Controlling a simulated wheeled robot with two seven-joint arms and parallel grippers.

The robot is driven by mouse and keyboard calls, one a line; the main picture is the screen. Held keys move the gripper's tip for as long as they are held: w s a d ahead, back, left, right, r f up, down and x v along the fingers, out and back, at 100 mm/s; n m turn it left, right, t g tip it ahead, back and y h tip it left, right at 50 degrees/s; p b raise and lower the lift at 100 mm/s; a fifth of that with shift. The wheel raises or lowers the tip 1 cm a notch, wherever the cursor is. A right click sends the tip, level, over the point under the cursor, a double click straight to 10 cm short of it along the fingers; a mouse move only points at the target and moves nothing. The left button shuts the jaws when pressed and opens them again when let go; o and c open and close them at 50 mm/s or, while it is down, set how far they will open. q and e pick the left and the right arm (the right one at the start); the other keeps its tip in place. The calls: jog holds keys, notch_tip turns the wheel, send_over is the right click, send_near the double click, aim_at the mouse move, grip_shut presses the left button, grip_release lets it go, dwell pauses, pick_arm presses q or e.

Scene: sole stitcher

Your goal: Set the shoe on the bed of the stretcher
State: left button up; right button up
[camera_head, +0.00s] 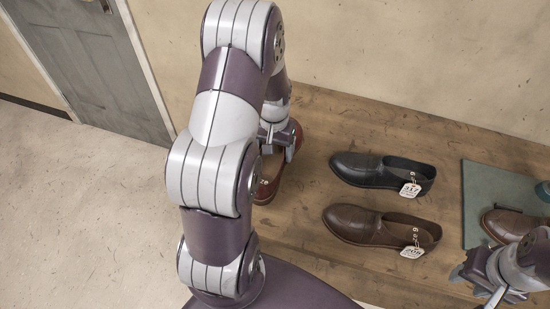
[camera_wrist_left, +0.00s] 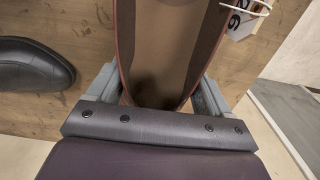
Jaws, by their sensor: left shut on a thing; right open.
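A reddish-brown shoe (camera_head: 267,187) is at the left end of the table, partly hidden by my left arm. My left gripper (camera_head: 279,140) is shut on this shoe. In the left wrist view, the shoe (camera_wrist_left: 165,45) lies between the two fingers, its brown inside facing the camera. A white tag (camera_wrist_left: 241,22) hangs beside it. I cannot tell whether the shoe touches the table. My right gripper (camera_head: 494,291) is open and empty at the lower right. I cannot make out a stretcher in either view.
A black shoe (camera_head: 365,168) and a brown shoe (camera_head: 365,224), both tagged, lie mid-table (camera_head: 330,120). The black one also shows in the left wrist view (camera_wrist_left: 32,66). A green mat (camera_head: 478,190) at right has another brown shoe (camera_head: 508,222) on it.

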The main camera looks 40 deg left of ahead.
aim_at(270, 158)
pick_arm(q)
jog(key=f, duration=0.2)
jog(key=a+f, duration=0.1)
jog(key=f, duration=0.1)
jog(key=shift+s+a+f, duration=0.1)
jog(key=shift+f, duration=0.3)
jog(key=o, duration=1.3)
jog(key=shift+f, duration=0.1)
